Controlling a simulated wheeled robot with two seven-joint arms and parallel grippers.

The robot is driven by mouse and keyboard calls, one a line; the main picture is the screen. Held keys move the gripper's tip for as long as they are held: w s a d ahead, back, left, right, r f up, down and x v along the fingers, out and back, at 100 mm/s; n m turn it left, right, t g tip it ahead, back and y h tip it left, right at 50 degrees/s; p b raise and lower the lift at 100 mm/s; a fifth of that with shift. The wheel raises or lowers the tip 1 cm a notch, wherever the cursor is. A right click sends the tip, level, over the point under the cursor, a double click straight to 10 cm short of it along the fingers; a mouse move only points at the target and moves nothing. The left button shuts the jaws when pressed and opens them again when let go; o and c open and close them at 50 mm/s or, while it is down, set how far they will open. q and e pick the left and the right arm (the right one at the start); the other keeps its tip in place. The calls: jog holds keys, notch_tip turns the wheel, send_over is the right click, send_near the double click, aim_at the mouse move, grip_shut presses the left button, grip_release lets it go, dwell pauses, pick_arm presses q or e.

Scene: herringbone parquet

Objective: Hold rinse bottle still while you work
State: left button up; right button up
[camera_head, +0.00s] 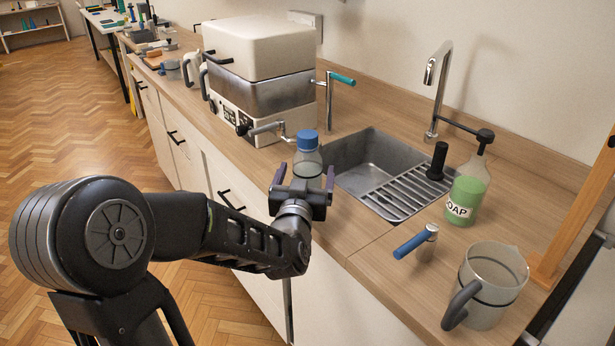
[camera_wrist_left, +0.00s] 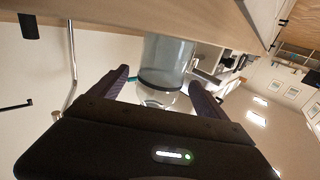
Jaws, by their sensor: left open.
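The rinse bottle, clear with a blue cap (camera_head: 308,141), stands upright on the counter's front strip, left of the sink. It also shows in the left wrist view (camera_wrist_left: 166,55) as a clear cylinder with a dark band, in an upside-down picture. My left gripper (camera_head: 305,177) is open, its two fingers pointing at the bottle from the front. In the left wrist view the fingers (camera_wrist_left: 160,80) lie to either side of the bottle, with space between; contact is not visible. The bottle's lower part is partly hidden by the gripper in the head view. My right gripper is out of view.
A metal sink (camera_head: 371,151) with a drying rack and tall faucet (camera_head: 438,82) lies behind right. A large white-and-steel appliance (camera_head: 262,70) stands behind left.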

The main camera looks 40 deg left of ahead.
aim_at(308, 133)
pick_arm(q)
jog(key=x, duration=0.2)
jog(key=shift+w+a, duration=0.2)
dwell(0.4)
grip_shut()
notch_tip(308, 133, up, 10)
jog(key=shift+r+p, duration=0.1)
jog(key=shift+p, duration=0.75)
dwell(0.5)
dwell(0.3)
jog(key=c, duration=0.6)
grip_release()
grip_shut()
